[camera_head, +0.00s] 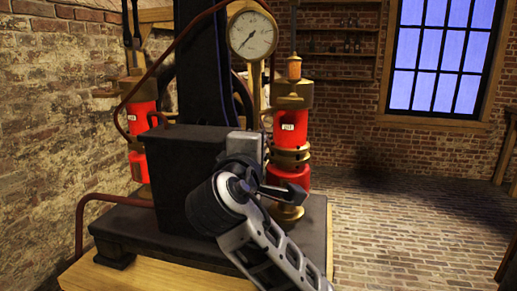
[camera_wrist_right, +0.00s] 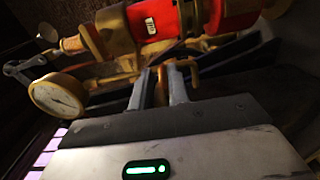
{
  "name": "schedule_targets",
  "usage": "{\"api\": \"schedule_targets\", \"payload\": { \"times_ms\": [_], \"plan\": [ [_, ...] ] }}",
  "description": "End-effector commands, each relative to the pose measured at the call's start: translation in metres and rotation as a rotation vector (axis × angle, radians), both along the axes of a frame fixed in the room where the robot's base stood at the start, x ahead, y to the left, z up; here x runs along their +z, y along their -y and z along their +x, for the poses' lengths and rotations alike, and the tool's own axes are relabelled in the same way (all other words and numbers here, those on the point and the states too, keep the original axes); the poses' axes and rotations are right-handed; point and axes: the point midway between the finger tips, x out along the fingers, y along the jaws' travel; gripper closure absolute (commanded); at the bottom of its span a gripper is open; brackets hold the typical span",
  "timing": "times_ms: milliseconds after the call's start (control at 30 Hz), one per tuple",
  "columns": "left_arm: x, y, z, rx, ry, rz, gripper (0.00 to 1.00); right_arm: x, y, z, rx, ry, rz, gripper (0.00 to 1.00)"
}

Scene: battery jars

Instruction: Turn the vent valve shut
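My right gripper (camera_wrist_right: 161,72) shows in the right wrist view with its two fingers apart and a brass piece between them. A small brass lever (camera_wrist_right: 187,66), which looks like the vent valve's handle, is at the fingertips, below a red cylinder (camera_wrist_right: 180,20). Whether the fingers press on it, I cannot tell. In the head view my right arm reaches up from the bottom to the dark box of the machine, near the right red cylinder (camera_head: 290,128). The arm and wrist hide the valve there. My left gripper is not in view.
A round white gauge (camera_head: 252,35) stands above the machine; it also shows in the wrist view (camera_wrist_right: 58,95). Another red cylinder (camera_head: 141,120) stands at left. A curved pipe (camera_head: 84,225) rises at the base's left. The brick floor (camera_head: 410,220) at right is clear.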

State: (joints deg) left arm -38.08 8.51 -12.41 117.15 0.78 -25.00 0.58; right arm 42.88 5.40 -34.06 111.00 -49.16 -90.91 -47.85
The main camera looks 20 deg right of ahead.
Motion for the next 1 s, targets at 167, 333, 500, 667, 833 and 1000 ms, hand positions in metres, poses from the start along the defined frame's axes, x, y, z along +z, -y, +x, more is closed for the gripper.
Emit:
{"api": "schedule_targets", "payload": {
  "times_ms": [167,333,500,667,833,1000],
  "plan": [
    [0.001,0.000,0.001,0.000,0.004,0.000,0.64,0.000,0.000,0.000,0.000,0.000,-0.001,0.68],
    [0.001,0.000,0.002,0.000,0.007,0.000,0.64,0.000,-0.001,-0.001,0.000,0.002,-0.001,0.68],
    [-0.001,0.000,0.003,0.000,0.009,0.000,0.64,0.000,-0.010,-0.013,0.003,0.002,0.000,0.68],
    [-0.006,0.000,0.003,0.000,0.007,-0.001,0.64,-0.001,-0.030,-0.042,0.006,0.003,0.003,0.68],
    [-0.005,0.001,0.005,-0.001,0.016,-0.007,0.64,-0.001,-0.053,-0.077,0.006,0.001,0.003,0.68],
    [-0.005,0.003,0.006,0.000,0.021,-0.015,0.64,-0.001,-0.073,-0.107,0.004,0.000,0.002,0.68]
  ]
}}
